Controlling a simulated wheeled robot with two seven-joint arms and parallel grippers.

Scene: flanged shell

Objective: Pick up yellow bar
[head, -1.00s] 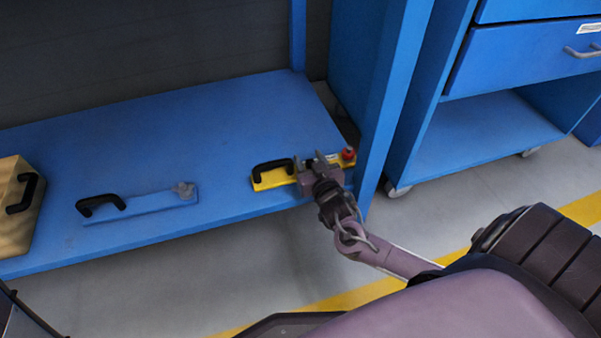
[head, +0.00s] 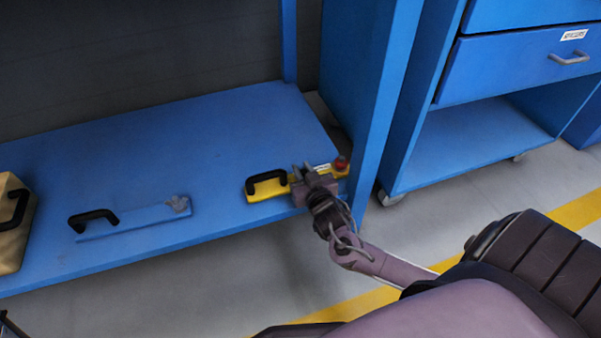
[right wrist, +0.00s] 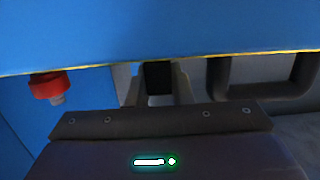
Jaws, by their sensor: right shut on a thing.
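The yellow bar (head: 268,192) is near the front edge of the blue shelf, at its right end. It has a black handle (head: 266,177) on its left and a red knob (head: 341,163) on its right. My right gripper (head: 304,171) is at the bar's middle, between handle and knob, and hides that part. In the right wrist view the fingers (right wrist: 157,84) are closed about a dark block, with the red knob (right wrist: 48,86) to the left and a black handle (right wrist: 262,75) to the right. I cannot tell whether the bar touches the shelf. My left gripper is out of view.
A blue bar (head: 140,219) with a black handle lies on the shelf (head: 200,140) to the left. A tan block (head: 12,240) with a black handle stands at the far left. A blue post (head: 385,100) rises just right of the yellow bar. A drawer cabinet (head: 510,75) stands beyond.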

